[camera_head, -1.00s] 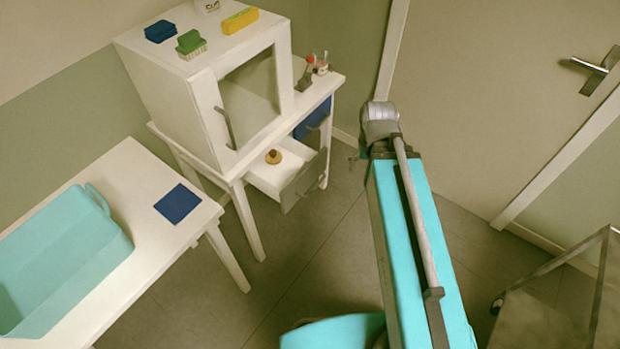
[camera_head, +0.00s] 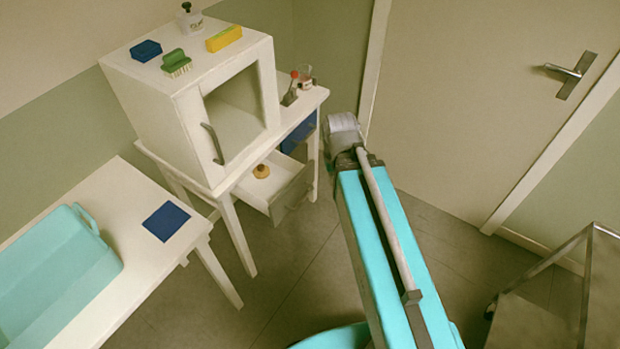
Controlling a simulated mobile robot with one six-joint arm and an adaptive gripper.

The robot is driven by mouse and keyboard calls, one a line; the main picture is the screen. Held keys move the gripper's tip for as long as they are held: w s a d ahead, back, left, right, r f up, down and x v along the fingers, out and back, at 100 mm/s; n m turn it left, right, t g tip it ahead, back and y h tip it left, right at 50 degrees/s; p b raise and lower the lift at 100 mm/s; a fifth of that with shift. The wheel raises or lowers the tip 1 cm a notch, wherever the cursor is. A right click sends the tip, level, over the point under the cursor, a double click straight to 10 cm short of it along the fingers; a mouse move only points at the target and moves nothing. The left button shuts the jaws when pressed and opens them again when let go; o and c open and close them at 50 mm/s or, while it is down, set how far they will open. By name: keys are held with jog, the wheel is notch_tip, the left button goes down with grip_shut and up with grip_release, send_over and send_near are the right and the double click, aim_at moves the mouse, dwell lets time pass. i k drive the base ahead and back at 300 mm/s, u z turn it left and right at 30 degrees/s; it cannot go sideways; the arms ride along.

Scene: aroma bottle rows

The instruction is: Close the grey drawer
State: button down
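The grey drawer (camera_head: 293,194) stands pulled out below the white cabinet, under the top of the white table. A small round yellow-brown thing (camera_head: 261,171) lies inside it. A blue drawer front (camera_head: 299,134) is to its right and looks shut. My arm rises from the bottom of the view, to the right of the grey drawer and apart from it in the picture. My gripper is not visible.
The white cabinet (camera_head: 150,100) carries a blue box (camera_head: 146,50), a green brush (camera_head: 176,62), a yellow block (camera_head: 223,39) and a bottle (camera_head: 190,20). A teal crate (camera_head: 55,265) and blue mat (camera_head: 166,221) are on the left table. A cart (camera_head: 560,290) stands at right.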

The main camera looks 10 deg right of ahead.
aim_at(275, 195)
jog(key=u, duration=0.3)
jog(key=k, duration=1.6)
jog(key=z, duration=0.5)
jog(key=i, duration=1)
